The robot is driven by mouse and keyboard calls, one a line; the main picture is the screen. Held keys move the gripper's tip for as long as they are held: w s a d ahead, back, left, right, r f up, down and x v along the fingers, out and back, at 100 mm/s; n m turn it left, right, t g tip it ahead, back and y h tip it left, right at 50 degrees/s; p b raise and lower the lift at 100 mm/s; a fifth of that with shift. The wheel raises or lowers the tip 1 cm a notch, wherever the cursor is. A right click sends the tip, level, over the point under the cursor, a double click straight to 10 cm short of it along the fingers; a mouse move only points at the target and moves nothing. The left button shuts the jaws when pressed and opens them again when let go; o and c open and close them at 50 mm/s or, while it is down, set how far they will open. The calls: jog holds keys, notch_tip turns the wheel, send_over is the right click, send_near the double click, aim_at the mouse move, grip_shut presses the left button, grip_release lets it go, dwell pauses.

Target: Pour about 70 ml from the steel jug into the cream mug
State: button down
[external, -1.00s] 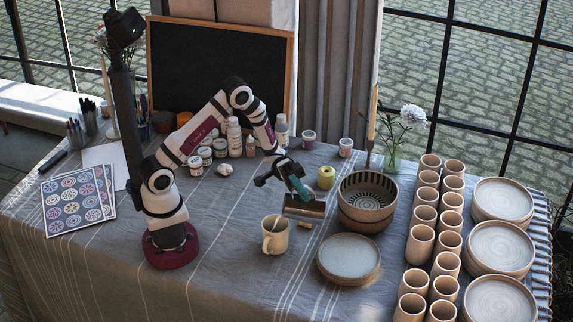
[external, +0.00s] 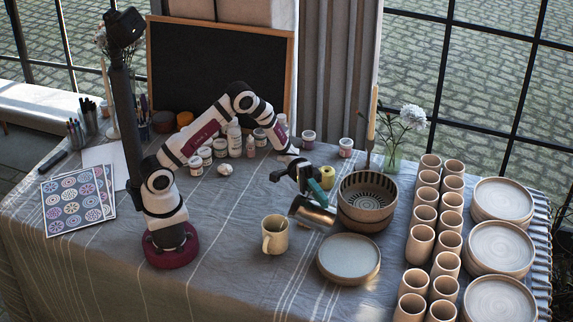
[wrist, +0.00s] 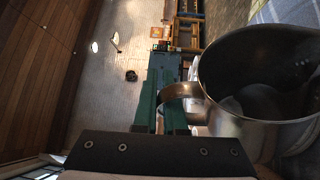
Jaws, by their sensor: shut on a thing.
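The steel jug (external: 314,213) is in the air, tilted, with its mouth towards the lower left, just right of and above the cream mug. My gripper (external: 306,192) is shut on the jug's handle. In the wrist view, the green fingers (wrist: 166,98) close on the handle, and the jug (wrist: 245,110) fills the right side, its inside dark and grey. The cream mug (external: 275,240) stands upright on the cloth, handle to the left. Its inside is too small to read a level. I cannot make out a stream between jug and mug.
A grey plate stack (external: 348,275) lies right of the mug, and a patterned bowl (external: 366,217) stands behind it. Rows of clay cups (external: 420,243) stand further right. Cloth left of the mug is clear.

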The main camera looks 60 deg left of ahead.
aim_at(331, 217)
jog(key=shift+w+d+f+n+y, duration=0.25)
jog(key=shift+w+f+n+y, duration=0.15)
jog(key=shift+w+f+n, duration=0.25)
jog(key=shift+f+n, duration=0.1)
jog(key=shift+n, duration=0.15)
dwell(1.1)
jog(key=shift+w+d+f, duration=0.1)
jog(key=shift+f, duration=0.2)
jog(key=f+n, duration=0.1)
jog(key=w+f+n+y, duration=0.1)
jog(key=shift+w+d+f+n, duration=0.2)
jog(key=shift+w+d+n, duration=0.1)
jog(key=shift+d, duration=0.1)
jog(key=w+d+f+n+g+y, duration=0.1)
jog(key=w+d+n+g+y, duration=0.1)
jog(key=w+n, duration=0.3)
jog(key=shift+w+d+n+y+b, duration=0.3)
jog(key=shift+w+d+n+y, duration=0.1)
jog(key=shift+d+y, duration=0.1)
jog(key=shift+a, duration=0.15)
dwell(0.9)
